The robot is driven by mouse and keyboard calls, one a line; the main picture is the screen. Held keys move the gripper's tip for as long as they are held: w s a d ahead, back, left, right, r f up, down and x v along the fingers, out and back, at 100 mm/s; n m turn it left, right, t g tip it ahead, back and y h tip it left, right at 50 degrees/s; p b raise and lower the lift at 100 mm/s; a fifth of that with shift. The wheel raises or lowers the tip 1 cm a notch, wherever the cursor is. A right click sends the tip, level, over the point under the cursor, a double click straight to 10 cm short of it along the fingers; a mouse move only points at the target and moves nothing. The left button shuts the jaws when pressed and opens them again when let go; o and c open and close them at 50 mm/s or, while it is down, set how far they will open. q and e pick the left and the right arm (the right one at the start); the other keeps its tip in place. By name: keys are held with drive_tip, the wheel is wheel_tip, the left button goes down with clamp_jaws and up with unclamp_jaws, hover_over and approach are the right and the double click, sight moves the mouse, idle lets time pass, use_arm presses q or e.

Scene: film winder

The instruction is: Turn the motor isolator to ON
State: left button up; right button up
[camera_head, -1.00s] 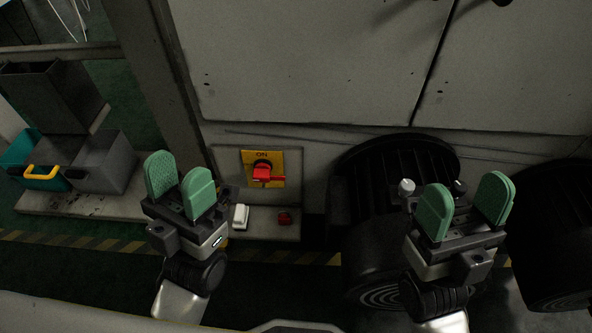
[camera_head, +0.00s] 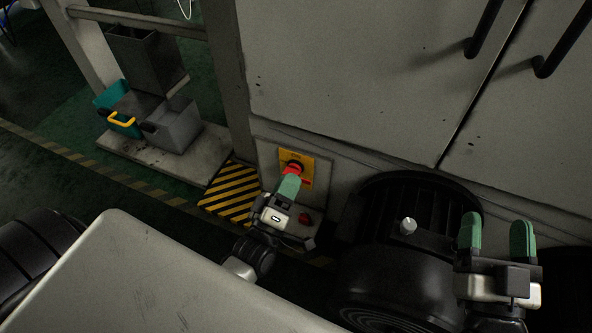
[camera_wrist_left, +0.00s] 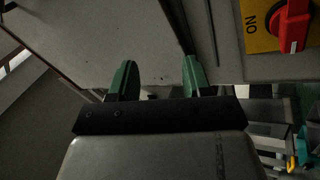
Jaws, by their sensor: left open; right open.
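The motor isolator is a red rotary handle (camera_head: 291,170) on a yellow plate (camera_head: 307,172), low on the grey machine wall. The handle and the plate's ON mark also show at the top right of the left wrist view (camera_wrist_left: 293,25). My left gripper (camera_head: 288,187) is just below the handle in the head view, overlapping its lower part; contact cannot be told there. In the left wrist view the left gripper (camera_wrist_left: 157,80) is open and empty, with the handle off to its right. My right gripper (camera_head: 496,237) is open and empty at the right.
A striped mat (camera_head: 232,192) and grey (camera_head: 172,125) and teal bins lie to the left. Cabinet doors fill the upper right.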

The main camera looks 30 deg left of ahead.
use_arm(q)
drive_tip(key=a+f+n+g+y+p, duration=0.1)
drive_tip(key=a+f+n+g, duration=0.15)
drive_tip(key=f, duration=0.35)
drive_tip(key=a+f+n+g+y+p, duration=0.1)
drive_tip(key=f+n+g, duration=0.1)
drive_tip(key=f+n, duration=0.25)
use_arm(e)
wheel_tip(320, 180, down, 4)
drive_tip(key=d+f+g+h, duration=0.1)
drive_tip(key=g, duration=0.4)
use_arm(q)
drive_tip(key=shift+m, duration=0.5)
drive_tip(key=shift+w+a+f+b, duration=0.15)
drive_tip(key=shift+w+b, duration=0.35)
drive_tip(key=shift+w, duration=1.15)
drive_tip(key=shift+w+a+f+b, duration=0.1)
drive_tip(key=shift+w+b, duration=0.4)
drive_tip(key=shift+w, duration=1.1)
drive_tip(key=shift+w+a+f+b, duration=0.15)
drive_tip(key=shift+w+b, duration=0.35)
drive_tip(key=shift+w, duration=1.15)
use_arm(e)
wheel_tip(320, 180, up, 9)
drive_tip(key=s+a+t+y, duration=0.1)
drive_tip(key=t+y, duration=0.1)
drive_tip(key=t, duration=0.5)
drive_tip(key=shift+s+f+t, duration=0.15)
drive_tip(key=shift+s+t, duration=0.05)
drive_tip(key=shift+t, duration=0.2)
